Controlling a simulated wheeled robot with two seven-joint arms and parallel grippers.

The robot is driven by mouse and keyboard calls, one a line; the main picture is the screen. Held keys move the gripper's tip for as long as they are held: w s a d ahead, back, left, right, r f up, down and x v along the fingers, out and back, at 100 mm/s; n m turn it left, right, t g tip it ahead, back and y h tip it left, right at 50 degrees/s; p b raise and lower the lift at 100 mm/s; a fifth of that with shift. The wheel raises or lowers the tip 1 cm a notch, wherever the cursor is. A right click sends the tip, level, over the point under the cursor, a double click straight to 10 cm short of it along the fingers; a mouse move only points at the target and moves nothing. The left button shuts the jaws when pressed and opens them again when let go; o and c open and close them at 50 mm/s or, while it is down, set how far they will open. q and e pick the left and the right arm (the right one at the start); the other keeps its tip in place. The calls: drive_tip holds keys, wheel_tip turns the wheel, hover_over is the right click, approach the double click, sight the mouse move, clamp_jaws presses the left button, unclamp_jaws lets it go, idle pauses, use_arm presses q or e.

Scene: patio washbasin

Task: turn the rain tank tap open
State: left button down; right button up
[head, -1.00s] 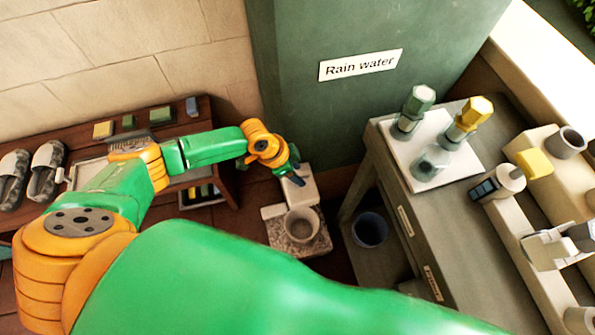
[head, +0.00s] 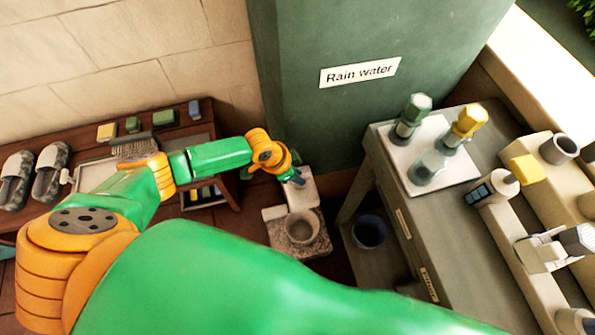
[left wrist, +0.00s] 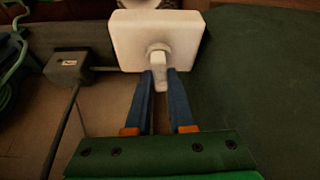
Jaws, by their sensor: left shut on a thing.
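The rain tank (head: 375,115) is a tall dark green body with a "Rain water" label, at the top middle of the head view. At its foot, in the head view, is a white block (head: 308,188). My left gripper (head: 297,178) reaches down beside this block. In the left wrist view, a white block (left wrist: 155,38) carries a pale tap lever (left wrist: 160,64) on a round collar. The two blue fingers of my left gripper (left wrist: 160,76) are closed on the lever from both sides. The lever's lower end shows between the fingertips. My right gripper is not in view.
A grey pot (head: 302,227) stands on a speckled stone slab (head: 297,247) below the tank. A dark blue bucket (head: 369,231) is under the grey table (head: 400,215) on the right. A low wooden bench (head: 195,133) with slippers stands at left.

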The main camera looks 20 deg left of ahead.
use_arm(q)
drive_tip(key=n+p, duration=0.3)
drive_tip(key=p, duration=0.1)
drive_tip(key=shift+s+d+r+t+y, duration=0.2)
drive_tip(key=shift+r+t+y, duration=0.1)
drive_tip(key=shift+t+y, duration=0.1)
drive_tip(key=n+y+p, duration=0.1)
drive_tip(key=n+p, duration=0.1)
drive_tip(key=n, duration=0.2)
drive_tip(key=shift+d+f, duration=0.1)
drive_tip(key=shift+w+f+n+t+y+p, duration=0.1)
drive_tip(key=shift+n+t+y+p, duration=0.4)
drive_tip(key=shift+n, duration=0.4)
drive_tip(key=shift+d+n+y, duration=0.1)
drive_tip(key=shift+n+y, duration=0.3)
drive_tip(key=shift+n, duration=0.5)
drive_tip(key=shift+w+n+g+y+b, duration=0.1)
drive_tip(key=shift+n+g+y+b, duration=0.45)
drive_tip(key=shift+n, duration=1.65)
drive_tip(key=shift+y, duration=0.35)
drive_tip(key=c, duration=0.8)
unclamp_jaws()
